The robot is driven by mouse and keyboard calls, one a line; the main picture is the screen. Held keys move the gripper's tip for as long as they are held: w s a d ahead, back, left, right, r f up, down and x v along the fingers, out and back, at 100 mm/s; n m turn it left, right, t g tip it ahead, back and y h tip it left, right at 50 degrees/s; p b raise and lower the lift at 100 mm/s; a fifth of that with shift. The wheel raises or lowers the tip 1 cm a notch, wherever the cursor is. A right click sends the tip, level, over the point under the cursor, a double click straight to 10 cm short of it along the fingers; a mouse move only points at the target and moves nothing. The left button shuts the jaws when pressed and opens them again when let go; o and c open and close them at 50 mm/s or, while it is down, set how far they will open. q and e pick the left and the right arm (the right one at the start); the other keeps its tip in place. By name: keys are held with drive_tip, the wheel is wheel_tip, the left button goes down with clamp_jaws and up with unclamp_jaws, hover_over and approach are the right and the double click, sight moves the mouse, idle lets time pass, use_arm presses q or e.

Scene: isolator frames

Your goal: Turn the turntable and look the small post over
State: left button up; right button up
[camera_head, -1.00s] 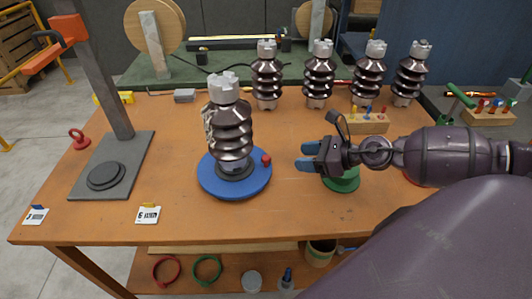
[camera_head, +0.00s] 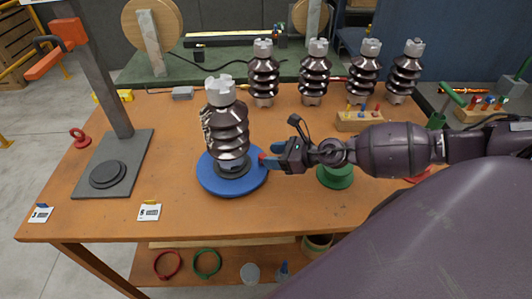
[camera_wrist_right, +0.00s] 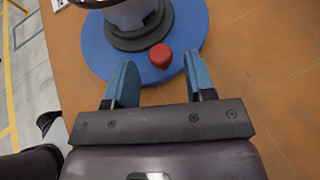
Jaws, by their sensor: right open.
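The small post (camera_head: 228,130), a dark brown ribbed insulator with a grey notched cap, stands upright on the blue turntable (camera_head: 205,183). A pale, rough patch shows on its left side. A red knob (camera_wrist_right: 160,55) sits on the turntable's rim, at its right in the head view. My right gripper (camera_head: 270,158) is open at the turntable's right edge, its blue fingers pointing left. In the right wrist view, the knob lies between the fingertips of my right gripper (camera_wrist_right: 160,62), with gaps on both sides. My left gripper is out of view.
Several similar insulators (camera_head: 314,75) stand along the table's back. A green round base (camera_head: 335,177) lies under my right arm. A grey stand with a column (camera_head: 112,165) is at left. Number cards (camera_head: 149,212) lie at the front. Bare table (camera_head: 200,222) lies before the turntable.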

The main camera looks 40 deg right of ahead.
drive_tip(key=shift+x, duration=1.5)
clamp_jaws()
